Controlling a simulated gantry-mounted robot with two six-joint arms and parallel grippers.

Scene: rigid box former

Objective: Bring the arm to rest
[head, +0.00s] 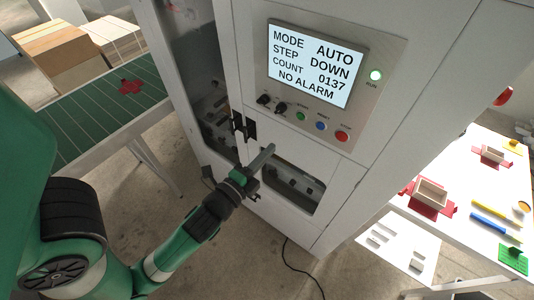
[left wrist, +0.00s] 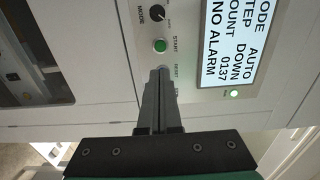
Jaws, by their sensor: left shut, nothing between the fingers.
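My left arm comes in from the lower left in the head view, a green and black arm. My left gripper (head: 269,149) is shut with nothing in it. It is in front of the white machine (head: 227,110), below the control panel. In the left wrist view, the shut fingers (left wrist: 160,73) point at the panel, near the RESET label, and cover the spot below it. The green START button (left wrist: 159,46) shows just above the fingertips. I cannot tell how far the tips are from the panel. My right gripper is not in view.
The panel screen (head: 317,63) reads MODE AUTO, STEP DOWN, COUNT 0137, NO ALARM. The green RUN lamp (head: 375,75) is lit. A green conveyor (head: 92,107) with a red cross-shaped blank stands left. A white table (head: 478,185) with box parts stands right.

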